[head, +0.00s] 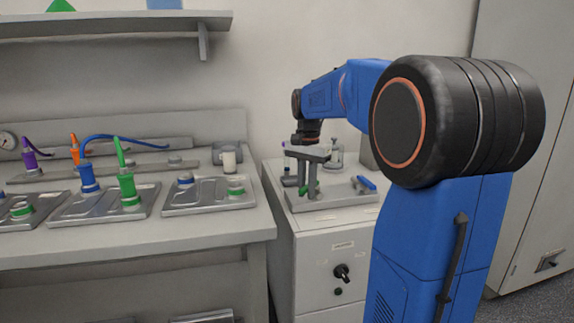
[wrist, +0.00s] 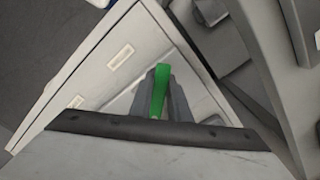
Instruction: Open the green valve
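The green valve's handle (wrist: 160,88) stands between my gripper's two grey fingers (wrist: 163,100) in the wrist view. The fingers are close against both its sides, and its lower part is hidden by the gripper body. In the head view my gripper (head: 307,184) points down over the small plate on the white cabinet at the right. Only a bit of green shows by the fingertips there. The gripper looks shut on the green handle.
A blue-handled valve (head: 364,183) sits to the right on the same plate. A white cabinet (head: 335,245) with a black knob (head: 342,273) supports it. The bench (head: 130,238) at left holds trays with coloured connectors and a white cup (head: 229,160).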

